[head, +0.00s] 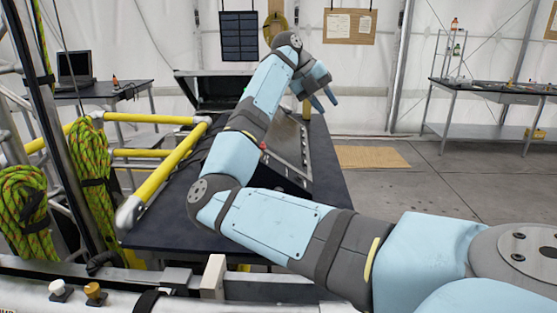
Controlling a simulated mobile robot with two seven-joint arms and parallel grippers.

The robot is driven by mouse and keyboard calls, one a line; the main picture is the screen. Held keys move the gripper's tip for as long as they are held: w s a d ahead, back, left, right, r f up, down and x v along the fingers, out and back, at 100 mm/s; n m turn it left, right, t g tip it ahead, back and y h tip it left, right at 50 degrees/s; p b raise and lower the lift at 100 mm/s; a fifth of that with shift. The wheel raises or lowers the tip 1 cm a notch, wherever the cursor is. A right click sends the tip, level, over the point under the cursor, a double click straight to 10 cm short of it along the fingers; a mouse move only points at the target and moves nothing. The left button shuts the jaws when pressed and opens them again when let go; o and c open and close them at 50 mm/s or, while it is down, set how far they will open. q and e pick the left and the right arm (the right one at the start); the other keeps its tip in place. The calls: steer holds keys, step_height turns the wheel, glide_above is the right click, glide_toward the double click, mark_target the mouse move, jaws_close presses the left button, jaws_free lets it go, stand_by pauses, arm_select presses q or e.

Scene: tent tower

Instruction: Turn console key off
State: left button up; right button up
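The console (292,140) is a grey sloped panel on the dark table, partly hidden behind my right arm. A small red knob or button (263,145) shows at its left edge. I cannot make out the key; it may be hidden or too small to see. My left gripper is not in view.
The dark table (160,225) has a yellow-railed frame (165,170) along its left. Green ropes (95,190) hang at the left. An open black case (215,90) stands behind. A laptop (75,68) sits on a back table.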

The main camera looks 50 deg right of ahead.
steer(key=w+a+f+n+t+y, duration=0.1)
steer(key=w+a+f+t+y, duration=0.15)
steer(key=w+f, duration=0.35)
steer(key=w+a+f+t+y, duration=0.2)
steer(key=w+a+f+t, duration=0.15)
steer(key=f, duration=1.85)
steer(key=shift+w+a+f, duration=0.2)
steer(key=shift+a, duration=0.05)
jaws_close()
